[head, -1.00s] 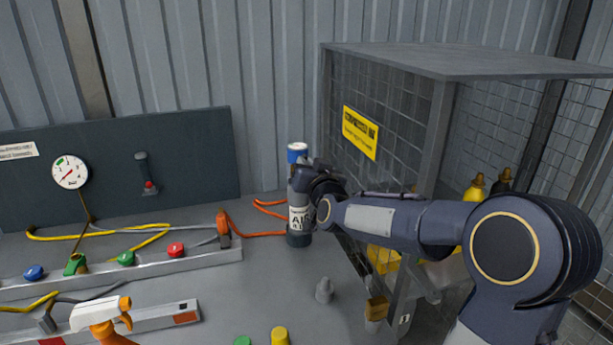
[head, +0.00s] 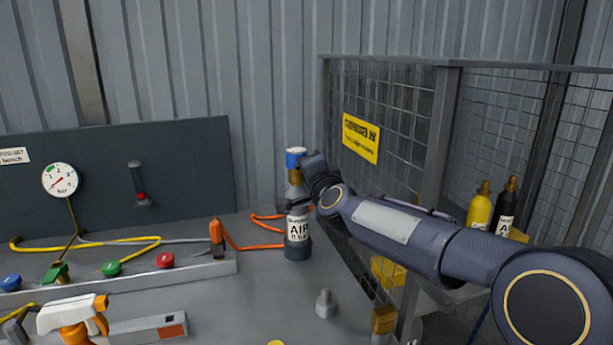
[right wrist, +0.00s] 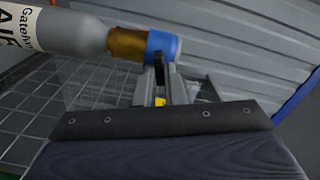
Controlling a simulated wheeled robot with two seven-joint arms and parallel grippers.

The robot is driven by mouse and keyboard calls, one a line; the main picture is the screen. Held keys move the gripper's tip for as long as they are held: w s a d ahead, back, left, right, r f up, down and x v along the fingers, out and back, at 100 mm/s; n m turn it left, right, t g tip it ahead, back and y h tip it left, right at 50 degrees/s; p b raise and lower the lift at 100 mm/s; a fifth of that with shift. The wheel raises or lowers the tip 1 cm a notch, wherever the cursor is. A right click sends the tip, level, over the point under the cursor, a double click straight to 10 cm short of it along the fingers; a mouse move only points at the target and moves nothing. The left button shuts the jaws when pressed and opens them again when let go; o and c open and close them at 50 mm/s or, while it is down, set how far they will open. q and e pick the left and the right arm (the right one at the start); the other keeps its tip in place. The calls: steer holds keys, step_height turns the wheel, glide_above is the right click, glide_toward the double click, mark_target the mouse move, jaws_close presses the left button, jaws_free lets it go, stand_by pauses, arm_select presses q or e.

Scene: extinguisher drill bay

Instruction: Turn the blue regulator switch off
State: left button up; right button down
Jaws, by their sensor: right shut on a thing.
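A grey air cylinder (head: 299,228) with a white label stands upright on the bench in the head view. It has a brass neck and a blue knob (head: 296,157) on top. My right gripper (head: 305,172) reaches it from the right and is shut on the blue knob. In the right wrist view the blue knob (right wrist: 163,45) sits at the fingertips (right wrist: 160,74), beside the brass neck; the far finger is partly hidden. Another blue knob (head: 10,282) is on the bench rail at far left. My left gripper is not in view.
A wire cage (head: 385,130) with a yellow sign stands right of the cylinder, close to my right arm. An orange hose (head: 262,245) lies left of the cylinder. A grey fitting (head: 325,303) and a spray bottle (head: 72,316) stand in front. A gauge (head: 60,181) hangs on the back panel.

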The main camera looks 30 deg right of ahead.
steer(key=shift+m+b, duration=0.65)
steer(key=shift+m, duration=1.35)
steer(key=c, duration=1.5)
jaws_free()
steer(key=v, duration=0.7)
steer(key=shift+s+a+p, duration=0.1)
steer(key=shift+s+p, duration=0.25)
steer(key=shift+s, duration=0.05)
steer(key=shift+a+f, duration=0.1)
